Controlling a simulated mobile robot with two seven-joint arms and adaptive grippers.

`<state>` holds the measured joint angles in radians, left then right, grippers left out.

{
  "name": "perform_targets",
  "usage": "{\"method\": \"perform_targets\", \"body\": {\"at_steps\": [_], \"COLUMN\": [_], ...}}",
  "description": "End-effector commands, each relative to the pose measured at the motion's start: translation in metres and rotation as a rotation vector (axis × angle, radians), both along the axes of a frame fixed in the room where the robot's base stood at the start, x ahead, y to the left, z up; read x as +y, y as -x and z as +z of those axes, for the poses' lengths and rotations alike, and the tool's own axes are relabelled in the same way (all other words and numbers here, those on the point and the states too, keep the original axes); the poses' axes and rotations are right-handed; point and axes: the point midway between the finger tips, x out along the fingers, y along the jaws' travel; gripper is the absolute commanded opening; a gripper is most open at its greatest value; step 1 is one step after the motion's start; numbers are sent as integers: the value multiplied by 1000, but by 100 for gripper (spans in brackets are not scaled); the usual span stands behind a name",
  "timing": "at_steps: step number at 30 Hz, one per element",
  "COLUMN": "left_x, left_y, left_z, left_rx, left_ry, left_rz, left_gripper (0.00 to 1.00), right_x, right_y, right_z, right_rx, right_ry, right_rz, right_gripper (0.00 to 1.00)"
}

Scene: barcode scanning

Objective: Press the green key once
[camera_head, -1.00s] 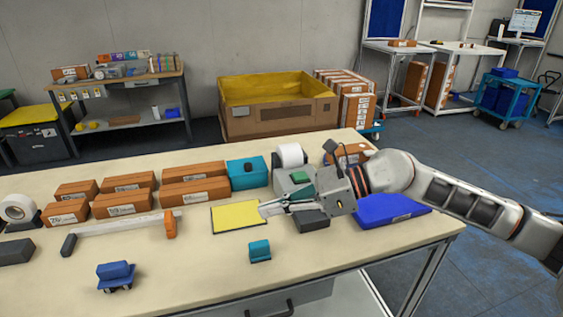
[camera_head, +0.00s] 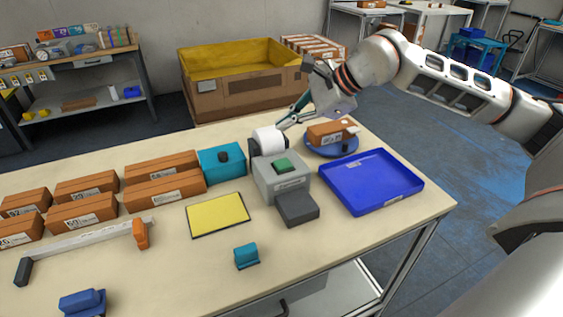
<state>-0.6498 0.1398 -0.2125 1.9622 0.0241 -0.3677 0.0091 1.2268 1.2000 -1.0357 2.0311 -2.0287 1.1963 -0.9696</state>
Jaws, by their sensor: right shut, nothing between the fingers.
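The green key (camera_head: 282,165) sits on top of a small grey machine (camera_head: 275,184) on the table. A white paper roll (camera_head: 269,139) stands just behind the machine, and a dark grey block (camera_head: 298,208) juts out at its front. My right gripper (camera_head: 283,125) is shut and empty, above and behind the green key, near the paper roll. It is apart from the key, which is in plain view. My left gripper is not in view.
A blue tray (camera_head: 371,183) lies right of the machine. Behind it, a box (camera_head: 330,132) rests on a round blue plate (camera_head: 331,149). A yellow mat (camera_head: 217,215) and a teal box (camera_head: 222,162) lie to the left. Several orange boxes (camera_head: 163,188) stand further left.

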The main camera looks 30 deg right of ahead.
Motion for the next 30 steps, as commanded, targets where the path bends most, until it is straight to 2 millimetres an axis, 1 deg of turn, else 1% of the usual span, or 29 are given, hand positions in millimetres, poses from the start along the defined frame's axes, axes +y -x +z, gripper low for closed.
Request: {"method": "perform_targets", "body": {"at_steps": [5,10,14,24,27,30], "left_x": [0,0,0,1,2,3], "left_y": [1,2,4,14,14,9], "left_z": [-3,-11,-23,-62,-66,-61], "left_rx": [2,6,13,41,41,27], "left_ry": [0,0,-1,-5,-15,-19], "left_rz": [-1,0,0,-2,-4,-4], "left_gripper": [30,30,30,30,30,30], "right_x": [0,0,0,0,0,0], "right_y": [0,0,0,0,0,0], "right_z": [-3,-13,-29,-75,-84,-89], "right_rx": [1,1,4,6,5,3], "right_ry": [-1,-1,-1,-1,-1,-1], "right_rz": [0,0,1,0,0,0], "right_gripper": [0,0,0,0,0,0]}}
